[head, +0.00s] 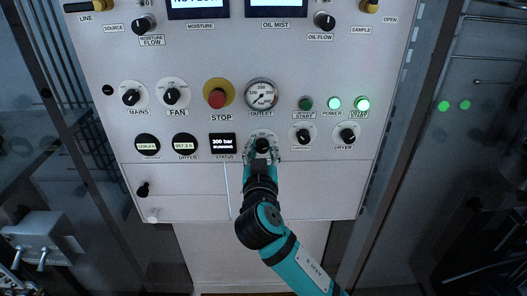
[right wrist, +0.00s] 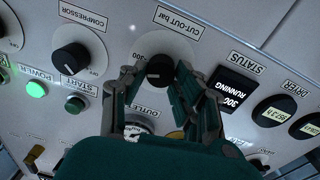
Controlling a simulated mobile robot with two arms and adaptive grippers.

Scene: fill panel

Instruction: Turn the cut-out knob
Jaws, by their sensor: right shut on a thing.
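The cut-out knob (right wrist: 159,70) is a black round knob on a pale dial on the panel, with the label "CUT-OUT bar" beside it in the right wrist view. In the head view, my right gripper (head: 263,148) is at this dial, below the outlet gauge, and largely covers it. In the right wrist view, the fingers of my right gripper (right wrist: 160,83) stand on either side of the knob and are shut on it. The knob's pointer mark is hard to make out. My left gripper is not in view.
The status display (head: 223,143) reads 300 bar, running, just left of the knob. The outlet gauge (head: 262,95) is above it, the red stop button (head: 217,97) upper left. The compressor knob (head: 303,136) and dryer knob (head: 347,135) are to the right.

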